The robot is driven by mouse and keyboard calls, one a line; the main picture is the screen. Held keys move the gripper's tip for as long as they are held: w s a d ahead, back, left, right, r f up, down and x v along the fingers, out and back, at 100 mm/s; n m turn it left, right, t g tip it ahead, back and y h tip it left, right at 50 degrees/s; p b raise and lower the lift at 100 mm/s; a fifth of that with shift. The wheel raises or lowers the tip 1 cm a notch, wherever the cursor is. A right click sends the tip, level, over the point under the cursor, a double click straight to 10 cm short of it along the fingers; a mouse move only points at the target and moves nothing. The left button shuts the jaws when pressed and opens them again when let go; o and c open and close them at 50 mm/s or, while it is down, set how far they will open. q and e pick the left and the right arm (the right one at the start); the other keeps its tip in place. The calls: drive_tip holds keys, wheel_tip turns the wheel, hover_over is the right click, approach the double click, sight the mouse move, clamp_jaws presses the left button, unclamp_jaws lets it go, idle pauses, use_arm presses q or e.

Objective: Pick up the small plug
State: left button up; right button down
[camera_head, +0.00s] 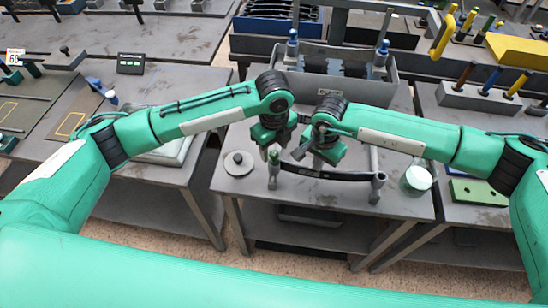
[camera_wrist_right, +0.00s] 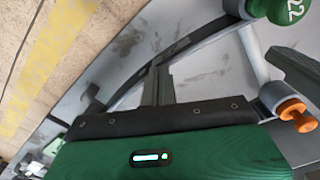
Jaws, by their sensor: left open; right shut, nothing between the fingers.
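In the right wrist view, a small orange plug (camera_wrist_right: 293,110) sits at the end of a grey tube at the right. A larger green cap (camera_wrist_right: 282,10) marked 22 tops another grey tube above it. A green top (camera_head: 274,156) also shows on the left post of the rack in the head view. I cannot tell which piece is the small plug. My right gripper (camera_head: 300,152) is shut and empty above the rack; its fingers (camera_wrist_right: 156,86) show apart from the orange plug. My left gripper (camera_head: 270,148) is open close to the green top; its fingertips are largely hidden.
A dark curved strip (camera_head: 345,175) runs between the rack posts on the grey table (camera_head: 240,188). A round lidded disc (camera_head: 239,163) stands left and a pale jar (camera_head: 416,179) right. A grey bin (camera_head: 335,92) stands behind. My two grippers are close together.

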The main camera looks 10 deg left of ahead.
sight(274, 154)
use_arm(q)
wheel_tip(274, 154, down, 4)
drive_tip(key=shift+w+f, duration=0.1)
drive_tip(key=shift+w, duration=0.05)
clamp_jaws()
drive_tip(key=shift+r, duration=0.25)
wheel_tip(274, 154, up, 10)
drive_tip(key=shift+f, duration=0.1)
idle(0.4)
drive_tip(key=c, duration=0.9)
unclamp_jaws()
clamp_jaws()
